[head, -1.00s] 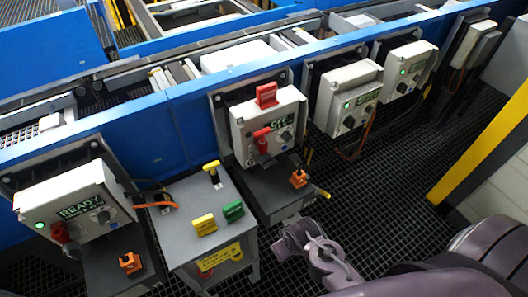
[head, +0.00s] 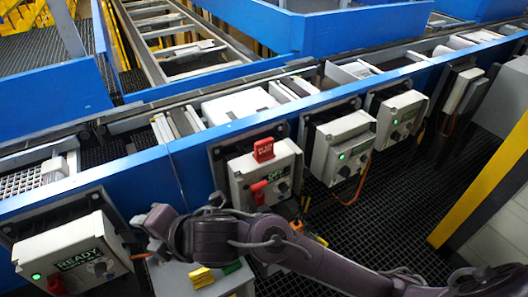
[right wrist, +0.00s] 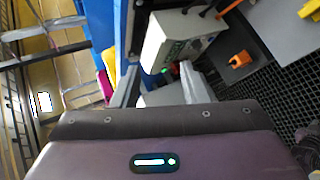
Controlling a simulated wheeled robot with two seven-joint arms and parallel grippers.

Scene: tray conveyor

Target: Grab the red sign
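The red sign (head: 263,149) stands upright on top of the middle grey control box (head: 266,172) in the head view. A red handle (head: 259,192) is on that box's front. My right arm reaches in from the right, in front of and below this box. My right gripper (head: 148,232) is to the lower left of the sign, apart from it, near the READY box. In the right wrist view the two fingers of my right gripper (right wrist: 160,88) are spread, with nothing clearly held. I cannot make out the red sign for certain there. My left gripper is not in view.
The READY box (head: 75,250) is at the lower left. A grey stand with a yellow block (head: 201,277) is partly hidden below my arm. More grey boxes (head: 343,145) hang along the blue conveyor rail (head: 180,165). A yellow post (head: 485,185) stands at right.

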